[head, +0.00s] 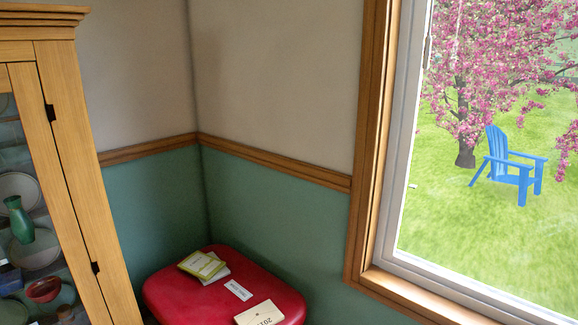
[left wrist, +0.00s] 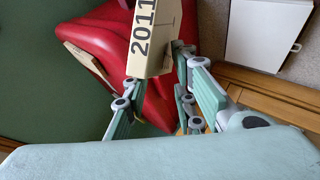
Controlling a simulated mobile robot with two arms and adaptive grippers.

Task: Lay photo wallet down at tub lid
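The tub lid is the red rounded top (head: 180,300) at the bottom of the head view; it also shows in the left wrist view (left wrist: 95,35). The photo wallet (head: 262,313) is a cream block marked "2011", over the lid's front part. In the left wrist view the wallet (left wrist: 157,35) is large, between the fingertips of my left gripper (left wrist: 155,72). The fingers look closed against its two sides. Whether its underside touches the lid is hidden. My right gripper is in neither view.
Yellow and white booklets (head: 202,265) lie at the back of the lid, and a small white label card (head: 238,290) lies between them and the wallet. A glass-door cabinet (head: 85,180) stands at left. A window frame (head: 368,150) is at right, walls behind.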

